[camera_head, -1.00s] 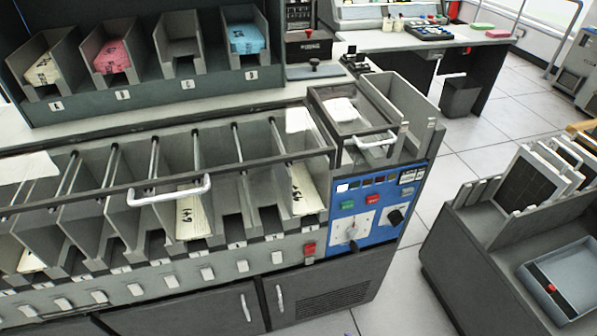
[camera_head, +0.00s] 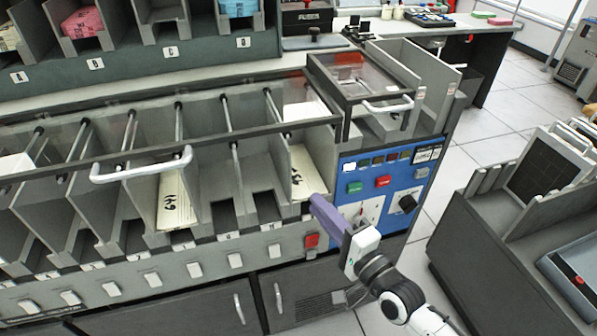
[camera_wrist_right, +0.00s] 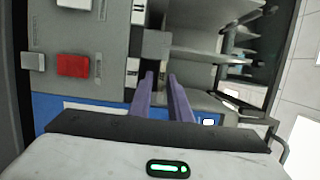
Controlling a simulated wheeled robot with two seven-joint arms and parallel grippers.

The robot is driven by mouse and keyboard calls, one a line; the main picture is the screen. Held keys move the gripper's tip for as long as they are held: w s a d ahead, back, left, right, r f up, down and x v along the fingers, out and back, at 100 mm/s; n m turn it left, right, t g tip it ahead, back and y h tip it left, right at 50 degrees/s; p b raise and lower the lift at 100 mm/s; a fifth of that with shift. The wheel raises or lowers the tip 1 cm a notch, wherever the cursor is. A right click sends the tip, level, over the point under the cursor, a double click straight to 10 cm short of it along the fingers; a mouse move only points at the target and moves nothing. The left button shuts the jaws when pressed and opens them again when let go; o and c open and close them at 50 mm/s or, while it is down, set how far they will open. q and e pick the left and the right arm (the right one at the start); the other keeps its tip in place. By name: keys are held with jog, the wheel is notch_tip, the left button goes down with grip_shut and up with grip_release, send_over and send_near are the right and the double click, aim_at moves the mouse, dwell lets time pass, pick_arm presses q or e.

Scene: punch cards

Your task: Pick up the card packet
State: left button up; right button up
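One cream card packet (camera_head: 303,172) with dark marks stands in the rightmost bin of the sorter. Another card packet (camera_head: 172,200) leans in a bin left of it. My right gripper (camera_head: 318,203), with purple fingers, is just in front of and below the rightmost packet, near the blue control panel (camera_head: 372,188). In the right wrist view its two fingers (camera_wrist_right: 161,78) are apart, and I see nothing held between them. I cannot make out a packet clearly in that view. My left gripper is not in view.
A white handle (camera_head: 141,172) and clear cover with a dark frame run above the bins. A red button (camera_head: 311,240) sits below my right gripper; it also shows in the right wrist view (camera_wrist_right: 73,66). A grey cart (camera_head: 490,225) stands at the right, with floor between.

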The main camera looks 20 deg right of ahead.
aim_at(307, 191)
jog(key=x, duration=0.5)
jog(key=shift+w+a+r, duration=0.1)
jog(key=shift+w+a, duration=0.1)
jog(key=shift+w, duration=0.15)
jog(key=shift+c, duration=0.4)
grip_shut()
